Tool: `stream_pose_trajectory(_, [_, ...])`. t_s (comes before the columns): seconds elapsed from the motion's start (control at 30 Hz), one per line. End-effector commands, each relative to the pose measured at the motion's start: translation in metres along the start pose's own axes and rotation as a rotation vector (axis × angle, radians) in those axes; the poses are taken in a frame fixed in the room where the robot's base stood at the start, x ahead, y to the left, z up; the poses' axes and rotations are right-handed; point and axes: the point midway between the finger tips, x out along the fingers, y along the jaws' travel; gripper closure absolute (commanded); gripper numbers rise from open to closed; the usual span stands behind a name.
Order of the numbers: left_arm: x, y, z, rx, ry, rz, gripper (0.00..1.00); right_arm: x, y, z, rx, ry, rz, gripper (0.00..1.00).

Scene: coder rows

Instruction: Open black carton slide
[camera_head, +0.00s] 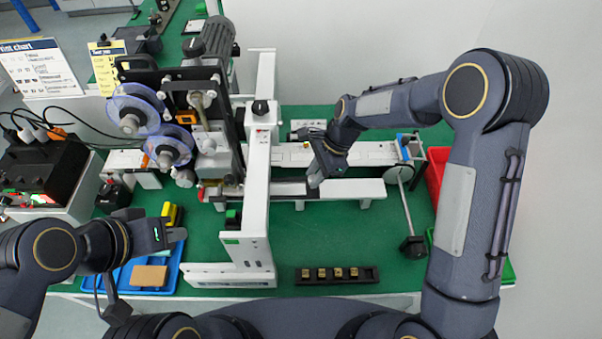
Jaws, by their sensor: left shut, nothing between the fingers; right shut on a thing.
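The black carton slide (290,188) lies on the white rail (350,190) in the middle of the machine, just right of the white upright frame. My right gripper (315,182) reaches down from the upper right and is shut on the slide's right end. The fingers hide part of that end, and the left part of the slide runs close to the white frame. My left gripper (181,235) is shut and empty. It is at the lower left, over the edge of the blue tray and well apart from the slide.
The white frame (255,215) stands between my two grippers. The printer with clear reels (135,108) stands at the back left. A blue tray (170,275) holds a tan block. A black strip with several brass pieces (336,283) lies in front. Green table (340,235) is free between them.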

Motion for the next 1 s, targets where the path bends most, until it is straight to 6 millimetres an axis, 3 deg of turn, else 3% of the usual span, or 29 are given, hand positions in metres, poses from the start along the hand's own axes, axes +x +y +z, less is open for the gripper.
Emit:
stream_pose_trajectory(0.2, [0.002, -0.001, 0.001, 0.000, 0.000, 0.000, 1.00, -0.021, 0.014, -0.050, 0.007, 0.000, -0.003, 1.00])
stream_pose_trajectory(0.5, [0.003, -0.001, 0.002, 0.000, 0.000, 0.000, 1.00, -0.044, 0.030, -0.105, 0.004, 0.000, -0.003, 1.00])
stream_pose_trajectory(0.7, [0.003, -0.002, 0.002, 0.000, 0.000, 0.000, 1.00, -0.053, 0.036, -0.126, 0.002, 0.000, -0.002, 1.00])
stream_pose_trajectory(1.0, [0.003, -0.002, 0.002, 0.000, 0.000, 0.000, 1.00, -0.057, 0.039, -0.135, 0.001, 0.000, -0.001, 1.00])
